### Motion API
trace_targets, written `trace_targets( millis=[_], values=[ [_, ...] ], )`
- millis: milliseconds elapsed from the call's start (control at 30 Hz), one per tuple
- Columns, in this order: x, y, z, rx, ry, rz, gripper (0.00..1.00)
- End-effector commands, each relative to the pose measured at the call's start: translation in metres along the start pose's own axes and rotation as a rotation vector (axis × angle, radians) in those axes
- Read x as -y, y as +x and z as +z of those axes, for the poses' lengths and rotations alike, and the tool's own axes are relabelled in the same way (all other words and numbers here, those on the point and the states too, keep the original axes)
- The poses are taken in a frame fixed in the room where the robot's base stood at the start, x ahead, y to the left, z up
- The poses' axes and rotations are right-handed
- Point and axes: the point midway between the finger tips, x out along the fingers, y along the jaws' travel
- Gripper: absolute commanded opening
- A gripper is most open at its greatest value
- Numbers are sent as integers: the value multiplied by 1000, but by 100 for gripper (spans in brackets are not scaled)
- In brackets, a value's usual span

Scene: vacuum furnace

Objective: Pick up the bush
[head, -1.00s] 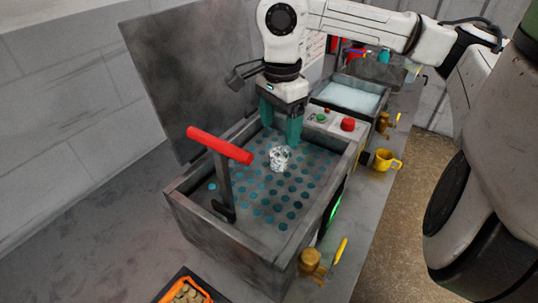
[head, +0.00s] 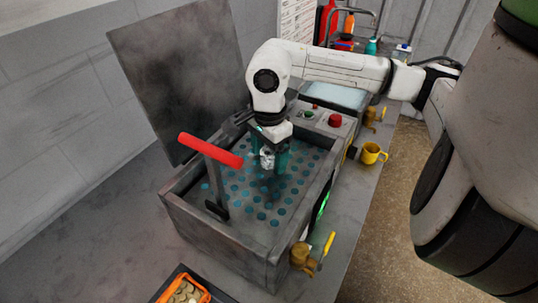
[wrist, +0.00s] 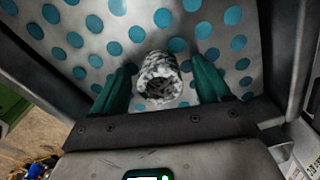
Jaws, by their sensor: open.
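The bush (head: 267,160) is a short, hollow, mottled grey-and-white cylinder inside the open furnace box (head: 230,240), over its perforated floor with teal holes. My gripper (head: 270,166) is down inside the box, around the bush. In the wrist view my gripper (wrist: 163,72) is open, with a visible gap between the bush and each finger. Part of the bush is hidden by a finger in the head view.
A red-handled lever (head: 211,150) rises at the box's near left. The raised lid (head: 170,75) stands behind. The box walls surround my gripper.

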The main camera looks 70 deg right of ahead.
Motion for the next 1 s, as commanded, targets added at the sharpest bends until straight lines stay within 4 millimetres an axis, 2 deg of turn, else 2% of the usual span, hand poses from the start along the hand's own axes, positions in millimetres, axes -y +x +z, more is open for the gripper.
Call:
trace_targets(
  millis=[67,867,1000],
  values=[
    [0,0,0,0,0,0,76],
    [0,-1,0,0,0,-1,0],
    [0,-1,0,0,0,-1,0]
  ],
)
